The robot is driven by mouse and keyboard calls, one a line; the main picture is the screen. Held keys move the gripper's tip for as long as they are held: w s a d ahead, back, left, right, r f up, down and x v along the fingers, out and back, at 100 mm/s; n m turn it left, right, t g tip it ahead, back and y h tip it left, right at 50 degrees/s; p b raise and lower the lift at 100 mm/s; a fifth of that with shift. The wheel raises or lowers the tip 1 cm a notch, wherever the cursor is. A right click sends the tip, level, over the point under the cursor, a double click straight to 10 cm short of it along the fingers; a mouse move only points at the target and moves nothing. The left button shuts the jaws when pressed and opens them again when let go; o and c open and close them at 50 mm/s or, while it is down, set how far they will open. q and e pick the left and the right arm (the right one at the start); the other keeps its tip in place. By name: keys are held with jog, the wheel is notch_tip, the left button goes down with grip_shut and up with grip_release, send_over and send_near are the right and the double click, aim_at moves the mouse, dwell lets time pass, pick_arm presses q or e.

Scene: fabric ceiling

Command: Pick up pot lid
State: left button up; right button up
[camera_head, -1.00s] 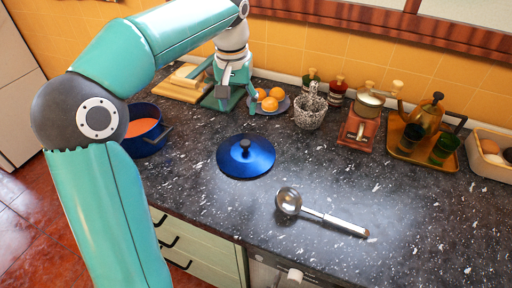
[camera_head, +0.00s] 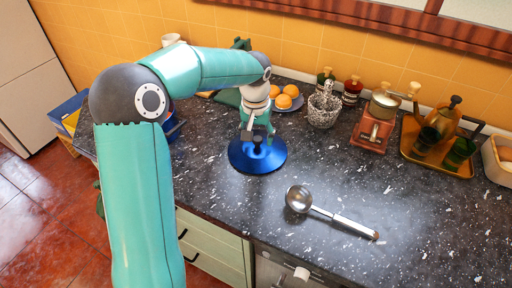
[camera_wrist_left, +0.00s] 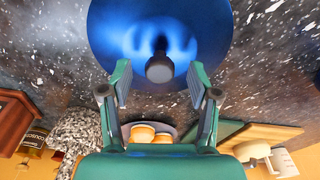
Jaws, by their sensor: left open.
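The blue pot lid (camera_head: 270,160) with a dark knob lies flat on the dark speckled counter. In the left wrist view the lid (camera_wrist_left: 205,30) fills the top middle, with its knob (camera_wrist_left: 160,66) pointing toward the camera. My left gripper (camera_head: 258,133) is over the lid, open and empty. In the left wrist view its two fingers (camera_wrist_left: 160,84) stand apart, one on each side of the knob, with gaps visible; contact is not seen. The blue pot (camera_head: 173,127) is mostly hidden behind my left arm. My right gripper is not in view.
A steel ladle (camera_head: 330,213) lies right of the lid. Behind are a plate of oranges (camera_head: 288,99), a speckled mortar (camera_head: 323,110), a coffee grinder (camera_head: 373,130) and a tray (camera_head: 418,158) with a teapot. The counter in front of the lid is clear.

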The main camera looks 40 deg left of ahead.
pick_arm(q)
jog(key=shift+w+f, duration=0.1)
jog(key=shift+f, duration=0.75)
grip_shut()
jog(key=shift+r, duration=0.1)
